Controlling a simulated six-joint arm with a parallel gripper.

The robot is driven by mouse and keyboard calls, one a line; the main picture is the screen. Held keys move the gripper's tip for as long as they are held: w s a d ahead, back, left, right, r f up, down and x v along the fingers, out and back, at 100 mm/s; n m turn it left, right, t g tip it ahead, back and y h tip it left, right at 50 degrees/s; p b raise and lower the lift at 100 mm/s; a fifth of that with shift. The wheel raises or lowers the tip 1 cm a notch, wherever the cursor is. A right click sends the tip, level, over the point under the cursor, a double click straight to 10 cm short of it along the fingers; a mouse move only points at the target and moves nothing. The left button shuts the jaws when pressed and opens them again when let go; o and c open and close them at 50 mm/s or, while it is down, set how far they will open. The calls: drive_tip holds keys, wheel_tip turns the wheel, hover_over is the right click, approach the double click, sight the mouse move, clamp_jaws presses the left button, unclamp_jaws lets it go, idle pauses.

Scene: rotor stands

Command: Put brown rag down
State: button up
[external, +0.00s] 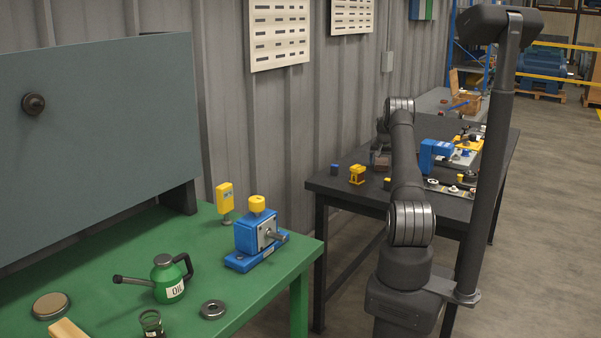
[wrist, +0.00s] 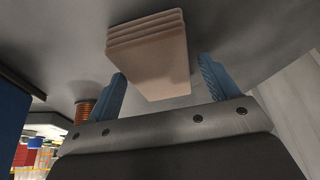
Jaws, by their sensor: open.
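The brown rag (wrist: 150,62) is a folded tan stack with several layers, seen in the wrist view against a grey surface. My gripper (wrist: 161,70) has its two blue fingers spread apart on either side of the rag's near end. Gaps show between that end and the fingers, and the jaws are open. I cannot tell exactly how far the rag lies beyond the fingertips. In the external view my arm reaches over the dark table (external: 337,187), and its gripper and the rag cannot be made out clearly there.
In the wrist view a copper-coloured coil (wrist: 84,109) stands left of the left finger, and a blue block (wrist: 12,115) is at the left edge. The dark table also holds a blue machine (external: 432,152) and a yellow part (external: 356,175). A green bench (external: 225,300) stands in front.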

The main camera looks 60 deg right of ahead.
sight(382, 160)
drive_tip(key=v, duration=1.2)
drive_tip(key=shift+r, duration=0.15)
drive_tip(key=x, duration=1.2)
wheel_tip(382, 160, up, 3)
drive_tip(key=shift+f, duration=0.2)
drive_tip(key=shift+r, duration=0.95)
drive_tip(key=shift+f, duration=0.1)
